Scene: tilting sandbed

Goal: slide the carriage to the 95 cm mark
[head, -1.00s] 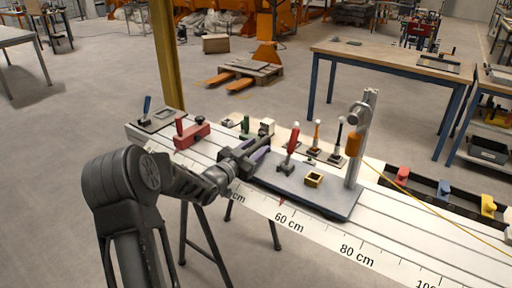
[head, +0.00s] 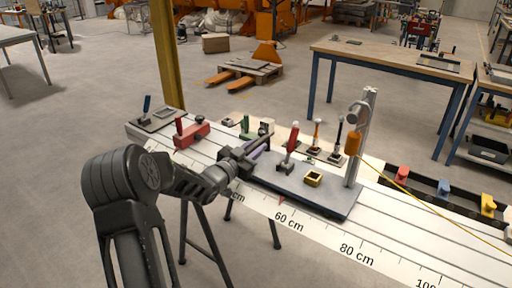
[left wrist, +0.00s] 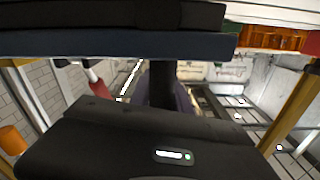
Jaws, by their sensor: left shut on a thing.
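The carriage (head: 335,201) is a dark grey plate on the pale slotted bed (head: 420,246). A red pointer (head: 282,200) at its front edge stands close to the 60 cm label (head: 289,221) on the scale. The 80 cm label (head: 357,254) is further right, and a partly cut-off label beginning with 10 shows at the lower right edge. My left gripper (head: 246,158) is shut on the purple handle (head: 263,149) at the carriage's left end. The handle also shows, mostly hidden, in the left wrist view (left wrist: 182,97). My right gripper is not in view.
A red block (head: 190,133) sits left of my gripper. The bed right of the carriage looks clear.

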